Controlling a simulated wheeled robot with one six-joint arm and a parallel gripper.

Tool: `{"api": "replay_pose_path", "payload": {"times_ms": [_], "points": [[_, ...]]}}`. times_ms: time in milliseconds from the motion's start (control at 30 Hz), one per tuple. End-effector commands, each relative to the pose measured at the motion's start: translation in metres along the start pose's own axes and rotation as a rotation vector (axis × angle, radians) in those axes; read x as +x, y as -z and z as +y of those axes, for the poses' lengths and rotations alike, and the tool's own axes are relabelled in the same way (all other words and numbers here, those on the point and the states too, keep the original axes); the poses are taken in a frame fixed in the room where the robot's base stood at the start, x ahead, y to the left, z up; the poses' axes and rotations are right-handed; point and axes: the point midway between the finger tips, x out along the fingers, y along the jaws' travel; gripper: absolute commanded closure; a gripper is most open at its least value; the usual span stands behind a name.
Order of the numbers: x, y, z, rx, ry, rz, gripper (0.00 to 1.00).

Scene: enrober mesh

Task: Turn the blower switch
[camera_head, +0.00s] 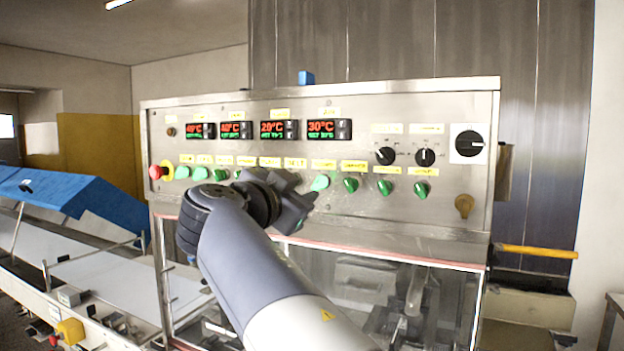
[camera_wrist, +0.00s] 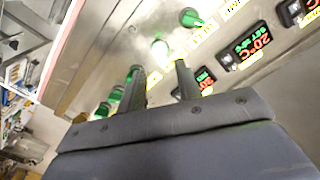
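A row of green rotary switches runs along the lower part of a steel control panel (camera_head: 460,110). The yellow labels are too blurred to read, so I cannot tell which one is the blower switch. My gripper (camera_head: 306,188) is at the panel's middle, beside a pale, lit green switch (camera_head: 320,183). In the wrist view my gripper (camera_wrist: 158,66) is open, its two dark fingers apart. A pale green switch (camera_wrist: 160,48) shows in the gap, just beyond the fingertips; contact cannot be told. A darker green switch (camera_wrist: 190,17) is beyond it. My arm and gripper hide some switches.
Temperature displays (camera_head: 329,129) sit above the switches. Black knobs (camera_head: 425,157) and a larger black rotary switch (camera_head: 469,144) are at the right. A red emergency button (camera_head: 155,172) is at the far left. A clear-sided enclosure (camera_head: 345,280) lies below, a conveyor (camera_head: 120,285) at left.

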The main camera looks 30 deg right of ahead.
Motion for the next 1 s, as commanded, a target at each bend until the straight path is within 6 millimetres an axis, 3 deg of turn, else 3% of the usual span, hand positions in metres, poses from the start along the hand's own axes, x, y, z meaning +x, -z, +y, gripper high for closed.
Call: {"api": "replay_pose_path", "payload": {"times_ms": [200,400,767,1000], "points": [[0.039,0.003,-0.001,-0.002,-0.004,0.0,0.67],[0.06,0.002,0.0,-0.002,-0.001,0.0,0.67],[0.065,0.0,0.001,-0.001,0.0,-0.001,0.67],[0.065,0.0,0.001,-0.001,0.0,-0.001,0.86]]}}
